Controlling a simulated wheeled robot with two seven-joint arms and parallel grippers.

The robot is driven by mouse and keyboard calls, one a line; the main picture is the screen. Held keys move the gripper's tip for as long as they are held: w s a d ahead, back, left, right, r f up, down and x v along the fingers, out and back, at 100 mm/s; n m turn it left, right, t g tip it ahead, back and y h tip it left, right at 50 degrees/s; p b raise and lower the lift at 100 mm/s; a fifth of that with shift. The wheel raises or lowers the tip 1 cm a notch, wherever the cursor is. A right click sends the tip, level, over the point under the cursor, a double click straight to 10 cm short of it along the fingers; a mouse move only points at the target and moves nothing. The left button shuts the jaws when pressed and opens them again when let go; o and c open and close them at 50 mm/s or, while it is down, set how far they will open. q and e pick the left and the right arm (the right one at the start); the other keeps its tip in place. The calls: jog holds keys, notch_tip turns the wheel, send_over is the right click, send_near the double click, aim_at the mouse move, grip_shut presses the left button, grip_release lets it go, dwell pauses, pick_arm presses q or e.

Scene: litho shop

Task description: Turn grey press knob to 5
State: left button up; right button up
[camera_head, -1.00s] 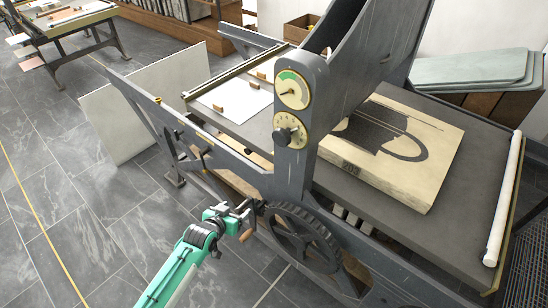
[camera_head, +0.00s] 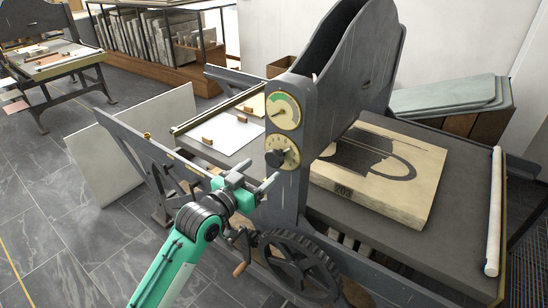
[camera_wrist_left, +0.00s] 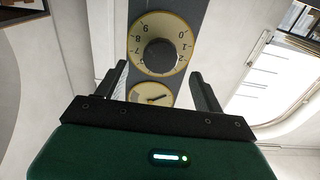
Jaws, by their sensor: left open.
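The grey press knob (camera_head: 275,158) is dark and round, on a cream numbered dial (camera_head: 293,153) with a brass rim, low on the press's upright post. Its pointer is too small to read. In the left wrist view the knob (camera_wrist_left: 160,56) appears upside down; the figures 0, 9, 8 and 7 show on its dial (camera_wrist_left: 150,24). My left gripper (camera_head: 262,175) is open and empty, just in front of and slightly below the knob, apart from it. In the wrist view its fingers (camera_wrist_left: 159,72) stand on either side, short of the knob. My right gripper is not in view.
A gauge with a green sector (camera_head: 283,111) sits above the dial on the same post. A spoked gear wheel (camera_head: 300,262) and a wooden-handled crank (camera_head: 240,268) lie below my gripper. A litho stone (camera_head: 425,165) rests on the press bed to the right.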

aim_at(272, 161)
pick_arm(q)
jog(key=x, duration=0.7)
jog(key=shift+p, duration=0.4)
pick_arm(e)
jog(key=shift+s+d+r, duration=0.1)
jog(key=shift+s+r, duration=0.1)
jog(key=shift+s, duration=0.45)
pick_arm(q)
jog(key=shift+c, duration=0.4)
jog(key=c, duration=0.9)
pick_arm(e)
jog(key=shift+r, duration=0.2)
